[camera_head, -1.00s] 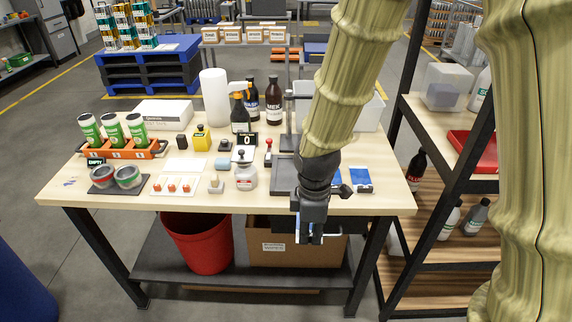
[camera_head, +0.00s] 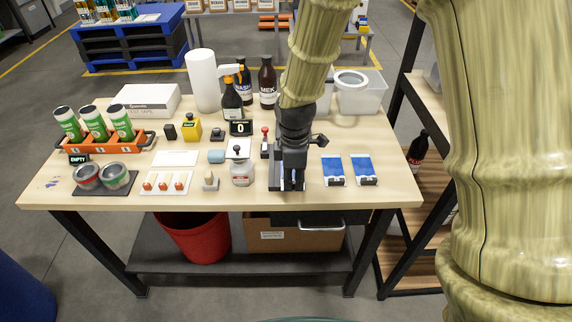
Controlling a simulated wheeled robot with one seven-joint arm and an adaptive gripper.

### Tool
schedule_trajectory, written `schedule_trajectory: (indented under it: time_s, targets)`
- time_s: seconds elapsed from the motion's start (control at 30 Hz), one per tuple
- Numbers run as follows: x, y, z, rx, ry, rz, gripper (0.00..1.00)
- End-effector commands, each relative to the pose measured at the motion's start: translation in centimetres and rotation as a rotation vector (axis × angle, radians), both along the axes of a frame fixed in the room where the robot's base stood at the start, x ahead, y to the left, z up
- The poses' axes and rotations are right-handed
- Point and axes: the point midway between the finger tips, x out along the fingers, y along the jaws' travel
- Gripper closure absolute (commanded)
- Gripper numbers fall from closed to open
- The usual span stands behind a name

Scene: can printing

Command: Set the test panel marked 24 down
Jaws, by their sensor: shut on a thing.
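My gripper (camera_head: 289,183) is over the front right part of the workbench (camera_head: 120,199), at a dark tray-like pad (camera_head: 274,181). It is shut on a small panel, which is mostly hidden by the fingers; only slivers of pale and blue show between them. I cannot read a number on it, nor tell whether it touches the pad. Two blue and white panels, a left one (camera_head: 333,170) and a right one (camera_head: 364,169), lie side by side on the bench right of my gripper. Their markings are too small to read.
An orange rack (camera_head: 107,144) holds green cans at left. The bench's front right corner is clear.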

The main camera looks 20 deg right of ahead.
Motion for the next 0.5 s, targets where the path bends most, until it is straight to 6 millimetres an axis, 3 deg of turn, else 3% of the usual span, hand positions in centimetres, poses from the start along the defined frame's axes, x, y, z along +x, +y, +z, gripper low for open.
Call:
schedule_trajectory:
  time_s: [0.3,0.5]
  targets:
    - [6.1,-0.3,-0.3,-0.001,0.0,0.004,1.0]
    - [7.8,-0.5,-0.7,-0.001,0.0,0.003,1.0]
